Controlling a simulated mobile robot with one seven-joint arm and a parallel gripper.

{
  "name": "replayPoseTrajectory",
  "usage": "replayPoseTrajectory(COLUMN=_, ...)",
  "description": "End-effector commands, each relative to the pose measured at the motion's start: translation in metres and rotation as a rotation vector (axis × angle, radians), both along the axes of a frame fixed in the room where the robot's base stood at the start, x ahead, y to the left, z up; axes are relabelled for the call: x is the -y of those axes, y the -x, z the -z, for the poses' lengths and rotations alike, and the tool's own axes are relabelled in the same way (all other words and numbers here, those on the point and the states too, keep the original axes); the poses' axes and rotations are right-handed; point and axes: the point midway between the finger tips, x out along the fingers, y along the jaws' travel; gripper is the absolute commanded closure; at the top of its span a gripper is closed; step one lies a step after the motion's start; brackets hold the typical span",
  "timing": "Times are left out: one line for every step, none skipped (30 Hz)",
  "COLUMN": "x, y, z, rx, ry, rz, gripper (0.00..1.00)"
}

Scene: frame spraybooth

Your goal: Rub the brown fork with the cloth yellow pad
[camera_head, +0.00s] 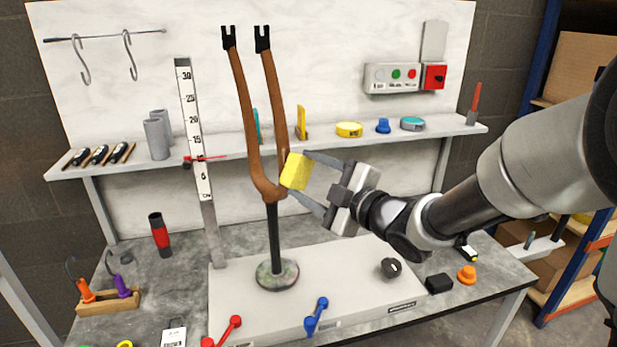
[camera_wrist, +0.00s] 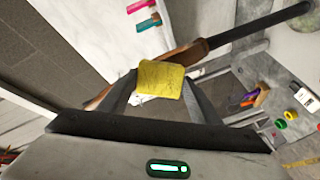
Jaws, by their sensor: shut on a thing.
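The brown fork (camera_head: 247,125) stands upright, its two prongs with black tips pointing up and its dark stem on a round base. My gripper (camera_head: 302,180) comes from the right and is shut on the yellow pad (camera_head: 296,171). The pad is at the lower part of the fork's right prong, close to or touching it; I cannot tell which. In the wrist view the yellow pad (camera_wrist: 161,79) sits between my fingertips, and the brown fork (camera_wrist: 188,58) runs behind it, partly hidden by it.
A white upright ruler (camera_head: 190,120) stands left of the fork. A shelf (camera_head: 225,146) behind holds tape rolls and grey cylinders. Red (camera_head: 231,325) and blue (camera_head: 318,312) levers and a black knob (camera_head: 391,268) are on the light base plate (camera_head: 350,290).

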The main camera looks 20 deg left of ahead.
Motion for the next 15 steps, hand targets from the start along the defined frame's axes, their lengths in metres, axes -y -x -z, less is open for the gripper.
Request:
replayPoseTrajectory(x=-0.0012, y=-0.0004, z=-0.0001, rx=0.000, ry=0.000, rz=-0.001, gripper=0.60)
replayPoseTrajectory(x=-0.0017, y=-0.0007, z=-0.0001, rx=0.000, ry=0.000, rz=-0.001, gripper=0.60)
replayPoseTrajectory(x=-0.0024, y=-0.0011, z=-0.0001, rx=0.000, ry=0.000, rz=-0.001, gripper=0.60)
replayPoseTrajectory(x=-0.0029, y=-0.0015, z=-0.0002, rx=0.000, ry=0.000, rz=-0.001, gripper=0.60)
replayPoseTrajectory(x=-0.0034, y=-0.0017, z=-0.0002, rx=0.000, ry=0.000, rz=-0.001, gripper=0.60)
replayPoseTrajectory(x=-0.0042, y=-0.0020, z=-0.0001, rx=0.000, ry=0.000, rz=-0.001, gripper=0.60)
replayPoseTrajectory(x=-0.0047, y=-0.0024, z=-0.0001, rx=0.000, ry=0.000, rz=-0.001, gripper=0.60)
replayPoseTrajectory(x=-0.0052, y=-0.0026, z=-0.0001, rx=0.000, ry=0.000, rz=-0.001, gripper=0.60)
replayPoseTrajectory(x=-0.0059, y=-0.0030, z=-0.0001, rx=0.000, ry=0.000, rz=-0.001, gripper=0.60)
replayPoseTrajectory(x=-0.0065, y=-0.0032, z=-0.0001, rx=0.000, ry=0.000, rz=-0.001, gripper=0.60)
replayPoseTrajectory(x=-0.0071, y=-0.0035, z=-0.0001, rx=0.000, ry=0.000, rz=-0.001, gripper=0.60)
replayPoseTrajectory(x=-0.0079, y=-0.0039, z=0.0000, rx=0.001, ry=0.000, rz=-0.001, gripper=0.60)
replayPoseTrajectory(x=-0.0084, y=-0.0042, z=-0.0001, rx=0.001, ry=0.000, rz=-0.001, gripper=0.60)
replayPoseTrajectory(x=-0.0089, y=-0.0045, z=0.0000, rx=0.001, ry=0.000, rz=-0.001, gripper=0.60)
replayPoseTrajectory(x=-0.0098, y=-0.0049, z=-0.0002, rx=0.001, ry=0.000, rz=-0.001, gripper=0.60)
